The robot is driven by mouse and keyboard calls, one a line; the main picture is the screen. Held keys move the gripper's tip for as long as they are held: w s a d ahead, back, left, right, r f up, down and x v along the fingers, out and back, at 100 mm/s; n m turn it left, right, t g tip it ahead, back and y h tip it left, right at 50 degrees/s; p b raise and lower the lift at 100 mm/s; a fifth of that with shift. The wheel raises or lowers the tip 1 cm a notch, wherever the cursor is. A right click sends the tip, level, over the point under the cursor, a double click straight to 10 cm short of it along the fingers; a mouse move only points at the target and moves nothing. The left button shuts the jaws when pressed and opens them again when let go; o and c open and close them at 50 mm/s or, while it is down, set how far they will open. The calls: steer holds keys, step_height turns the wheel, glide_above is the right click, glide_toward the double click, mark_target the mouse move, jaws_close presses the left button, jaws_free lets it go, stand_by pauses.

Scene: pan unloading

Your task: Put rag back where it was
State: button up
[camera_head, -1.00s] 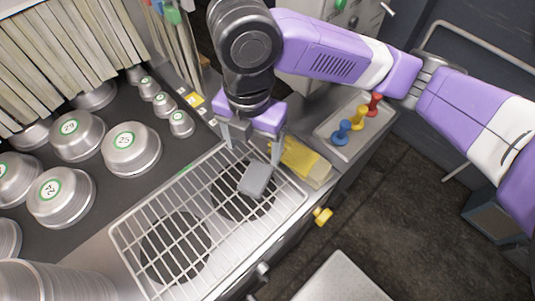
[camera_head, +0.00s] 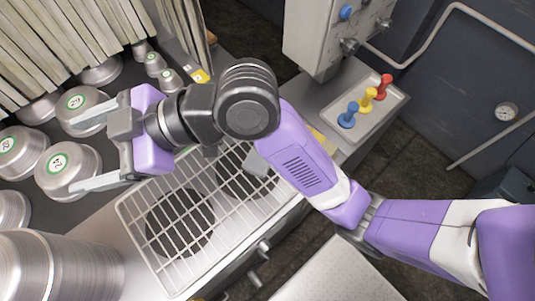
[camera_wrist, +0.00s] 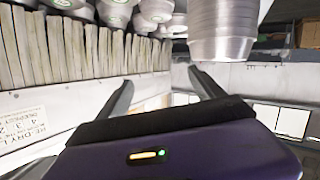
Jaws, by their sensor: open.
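A yellow folded cloth, which looks like the rag (camera_head: 322,139), lies on the counter between the wire rack and the small tray. My arm hides most of it, so only a small yellow part shows. My gripper (camera_head: 76,152) is open and empty, its fingers pointing left over the numbered metal pots at the left. The wrist view also shows the two spread fingers (camera_wrist: 160,80) with nothing between them. The rag is not seen in the wrist view.
A wire rack (camera_head: 150,250) covers two dark round burners; a small grey block (camera_head: 257,163) lies on it. Numbered metal pots (camera_head: 66,168) and stacked pans (camera_head: 60,270) crowd the left. A tray (camera_head: 398,98) holds blue, yellow and red pegs. A control box (camera_head: 325,35) stands behind.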

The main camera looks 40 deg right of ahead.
steer(key=s+d+f+m+t+h, duration=0.8)
steer(key=d+f+m, duration=0.4)
steer(key=m, duration=0.3)
steer(key=s+d+f+h, duration=0.1)
steer(key=s+d+h, duration=0.1)
steer(key=s+d, duration=0.4)
steer(key=s+d+f+n+g+h, duration=0.1)
steer(key=s+d, duration=0.6)
steer(key=s, duration=0.7)
steer(key=shift+s+d+f+h, duration=0.2)
steer(key=shift+f+h, duration=0.25)
steer(key=shift+h, duration=0.25)
